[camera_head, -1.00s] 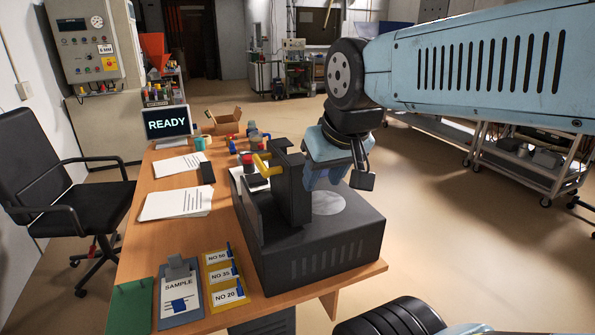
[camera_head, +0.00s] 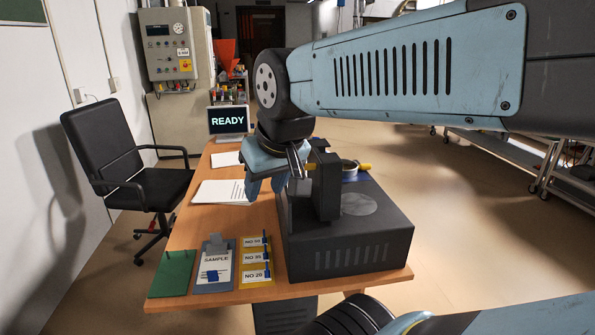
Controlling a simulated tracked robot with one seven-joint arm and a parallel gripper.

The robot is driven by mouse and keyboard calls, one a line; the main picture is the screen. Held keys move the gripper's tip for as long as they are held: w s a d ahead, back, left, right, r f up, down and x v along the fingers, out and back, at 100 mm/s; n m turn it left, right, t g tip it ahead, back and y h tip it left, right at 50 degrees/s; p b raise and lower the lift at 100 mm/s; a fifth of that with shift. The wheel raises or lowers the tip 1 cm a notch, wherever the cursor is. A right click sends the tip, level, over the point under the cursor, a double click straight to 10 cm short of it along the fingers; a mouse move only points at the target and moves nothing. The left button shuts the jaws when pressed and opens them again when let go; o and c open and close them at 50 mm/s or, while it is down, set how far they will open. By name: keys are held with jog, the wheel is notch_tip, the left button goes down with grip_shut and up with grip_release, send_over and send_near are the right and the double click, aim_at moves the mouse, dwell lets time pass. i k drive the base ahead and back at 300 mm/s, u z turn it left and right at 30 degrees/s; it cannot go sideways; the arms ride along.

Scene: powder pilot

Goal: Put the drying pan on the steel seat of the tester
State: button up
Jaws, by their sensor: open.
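The tester (camera_head: 345,240) is a dark box with an upright post (camera_head: 327,185) at the front right of the desk. Its steel seat (camera_head: 358,204) shows as a bare, pale grey disc on top, right of the post. A round, light-rimmed thing (camera_head: 350,163) with a yellow handle-like part shows behind the post. It may be the drying pan, but the post partly hides it and I cannot tell what it rests on. My gripper (camera_head: 265,186) points down, left of the post, with its fingers apart. I see nothing held between them.
A READY screen (camera_head: 228,121), papers (camera_head: 220,192), a SAMPLE clipboard (camera_head: 214,264), numbered cards (camera_head: 256,262) and a green board (camera_head: 174,274) are on the desk. A black chair (camera_head: 130,165) stands at the left.

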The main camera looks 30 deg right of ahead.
aim_at(351, 167)
jog(key=u, duration=0.5)
jog(key=k, duration=0.9)
jog(key=z, duration=1.35)
jog(key=i, duration=1)
